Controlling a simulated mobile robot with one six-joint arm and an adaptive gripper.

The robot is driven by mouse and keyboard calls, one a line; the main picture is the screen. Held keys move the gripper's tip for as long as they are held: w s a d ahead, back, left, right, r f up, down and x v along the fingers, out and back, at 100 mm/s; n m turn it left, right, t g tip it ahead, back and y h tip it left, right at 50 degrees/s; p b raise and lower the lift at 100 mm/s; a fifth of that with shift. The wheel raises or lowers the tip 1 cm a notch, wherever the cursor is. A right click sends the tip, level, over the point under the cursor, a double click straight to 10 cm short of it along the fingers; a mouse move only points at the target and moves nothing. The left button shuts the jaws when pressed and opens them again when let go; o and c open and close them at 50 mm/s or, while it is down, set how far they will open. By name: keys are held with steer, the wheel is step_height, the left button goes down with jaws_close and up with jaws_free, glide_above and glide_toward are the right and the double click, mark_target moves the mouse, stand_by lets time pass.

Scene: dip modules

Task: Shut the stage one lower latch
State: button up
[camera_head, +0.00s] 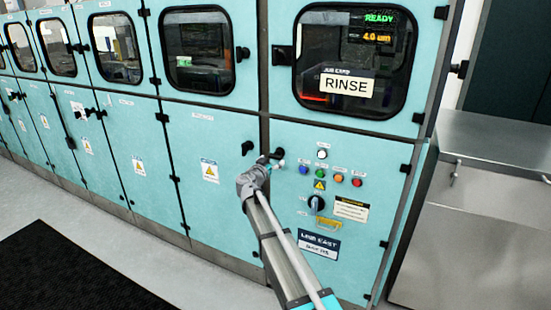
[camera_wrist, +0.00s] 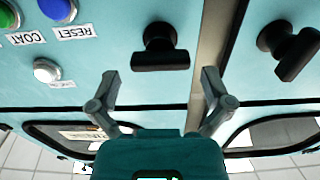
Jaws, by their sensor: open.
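My gripper (camera_head: 272,163) is open and empty, close to the teal front just left of the button panel. In the wrist view my gripper (camera_wrist: 160,78) has its two fingers apart. A black latch (camera_wrist: 160,48) on the button panel lies just beyond the fingertips, centred between them and apart from both. Its bar lies across the picture. In the head view this latch (camera_head: 278,153) is partly hidden by my gripper. A second black latch (camera_wrist: 288,48) sits across the seam on the neighbouring lower door; it also shows in the head view (camera_head: 247,147). I cannot read which is stage one.
Coloured buttons (camera_head: 321,172) and a rotary switch (camera_head: 316,204) are right of my gripper. A RINSE sign (camera_head: 347,85) is on the window above. A metal bench (camera_head: 480,210) stands at right. A dark mat (camera_head: 60,270) lies on the open floor at left.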

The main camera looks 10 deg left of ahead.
steer(key=shift+x, duration=1.45)
steer(key=c, duration=0.9)
